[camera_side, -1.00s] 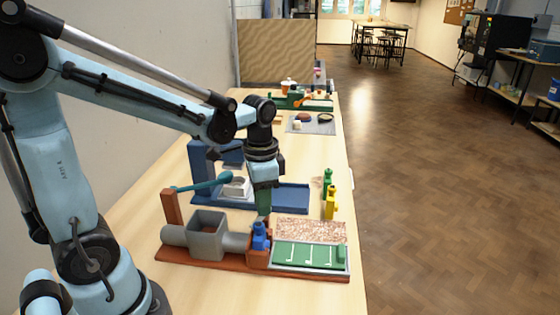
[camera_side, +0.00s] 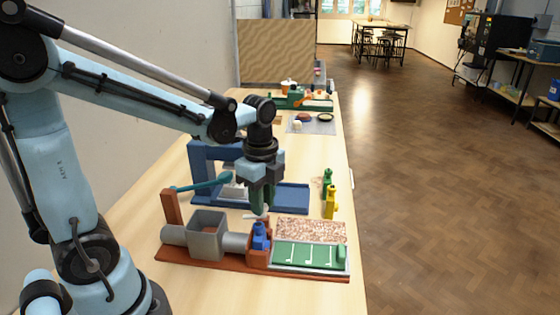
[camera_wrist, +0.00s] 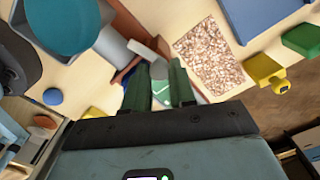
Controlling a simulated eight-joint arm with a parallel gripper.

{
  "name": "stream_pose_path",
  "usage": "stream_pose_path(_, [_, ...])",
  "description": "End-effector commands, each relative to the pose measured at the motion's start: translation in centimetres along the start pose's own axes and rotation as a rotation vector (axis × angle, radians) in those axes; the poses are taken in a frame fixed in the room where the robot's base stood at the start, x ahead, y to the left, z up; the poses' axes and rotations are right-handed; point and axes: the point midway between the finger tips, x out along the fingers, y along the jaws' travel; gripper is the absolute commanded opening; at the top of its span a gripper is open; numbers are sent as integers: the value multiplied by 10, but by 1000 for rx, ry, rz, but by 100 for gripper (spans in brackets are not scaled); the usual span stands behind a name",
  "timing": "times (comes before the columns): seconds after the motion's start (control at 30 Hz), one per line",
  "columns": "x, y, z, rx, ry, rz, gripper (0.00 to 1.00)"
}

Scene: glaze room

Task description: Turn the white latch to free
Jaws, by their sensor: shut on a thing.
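The white latch (camera_side: 249,216) shows as a small pale bar at the tips of my gripper (camera_side: 262,207), just behind the blue piece on the brown fixture (camera_side: 180,262). In the wrist view a pale bar (camera_wrist: 148,48) lies just beyond the tips of my gripper (camera_wrist: 160,68). My gripper points down, its green fingers shut on the white latch. The fingers hide part of the latch, and I cannot tell its exact angle.
A blue frame (camera_side: 203,165) stands behind. A green piece (camera_side: 328,178) and yellow piece (camera_side: 331,205) stand right.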

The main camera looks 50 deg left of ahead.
Motion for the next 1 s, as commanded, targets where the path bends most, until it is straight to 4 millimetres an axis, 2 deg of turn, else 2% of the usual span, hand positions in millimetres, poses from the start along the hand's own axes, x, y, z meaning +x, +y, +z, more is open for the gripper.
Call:
stream_pose_path(0.4, [0,0,0,221,0,1,0])
stream_pose_path(1.0, [0,0,0,263,0,1,0])
